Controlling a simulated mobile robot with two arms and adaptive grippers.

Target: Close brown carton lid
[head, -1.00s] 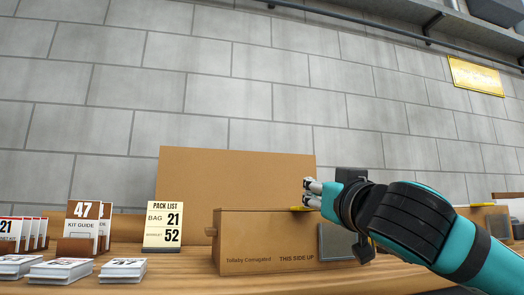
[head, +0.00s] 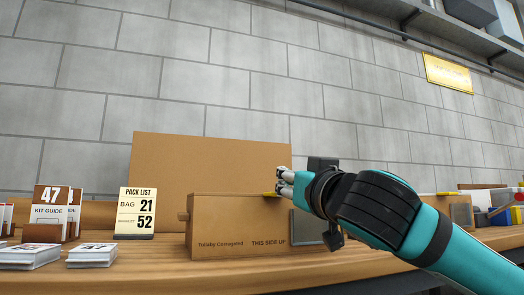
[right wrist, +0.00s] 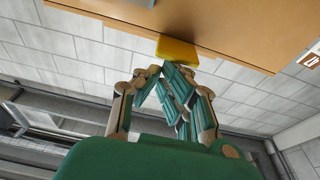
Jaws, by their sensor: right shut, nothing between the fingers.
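A brown carton (head: 225,222) marked "THIS SIDE UP" stands on the wooden bench. Its lid (head: 205,165) stands raised and upright at the carton's back. My right gripper (head: 284,181) is at the carton's upper right, in front of the lid's right edge, with its fingers shut and empty. My left gripper is not in view.
A pack list card (head: 136,213) stands left of the carton. Kit guide cards (head: 50,208) and card stacks (head: 92,254) are further left. Colored items (head: 500,210) lie at the far right. A grey block wall is behind the bench (head: 150,275).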

